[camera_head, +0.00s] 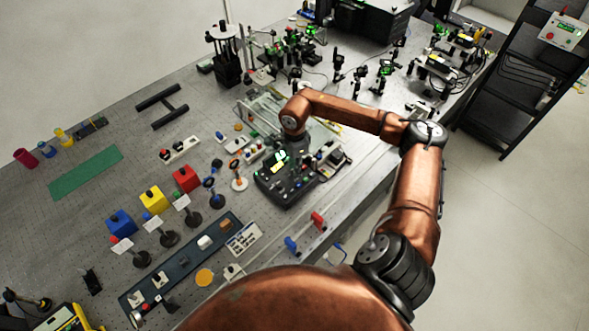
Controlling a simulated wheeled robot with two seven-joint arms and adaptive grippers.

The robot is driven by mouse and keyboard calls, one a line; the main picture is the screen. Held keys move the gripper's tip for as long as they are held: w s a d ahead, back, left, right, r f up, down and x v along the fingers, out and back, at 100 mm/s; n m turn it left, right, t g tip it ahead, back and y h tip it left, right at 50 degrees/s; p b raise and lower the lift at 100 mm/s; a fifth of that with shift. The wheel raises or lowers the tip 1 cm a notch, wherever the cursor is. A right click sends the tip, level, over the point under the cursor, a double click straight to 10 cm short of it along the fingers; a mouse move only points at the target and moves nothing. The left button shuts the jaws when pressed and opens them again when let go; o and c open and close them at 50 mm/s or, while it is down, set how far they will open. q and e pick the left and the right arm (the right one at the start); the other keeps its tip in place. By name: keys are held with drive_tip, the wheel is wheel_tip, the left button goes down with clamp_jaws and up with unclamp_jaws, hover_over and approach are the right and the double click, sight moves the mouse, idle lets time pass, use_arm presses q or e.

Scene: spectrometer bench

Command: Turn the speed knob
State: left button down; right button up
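A black control box (287,187) with a lit green display and several small coloured knobs and buttons stands on the bench near its front edge. Which of its controls is the speed knob is too small to tell. My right arm reaches in from the lower right, and my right gripper (300,159) points down at the back part of this box. The gripper is small and dark here, so its fingers and any contact with a knob cannot be made out. My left gripper is not in view.
Blue, yellow and red blocks (186,178) and round-based optic stands (169,238) are left of the box. A dark rail (182,262) with small parts lies in front of them. A green mat (86,173) is farther left. Optics crowd the bench's back right.

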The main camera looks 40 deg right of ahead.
wheel_tip(320, 180, up, 11)
idle(0.3)
idle(0.5)
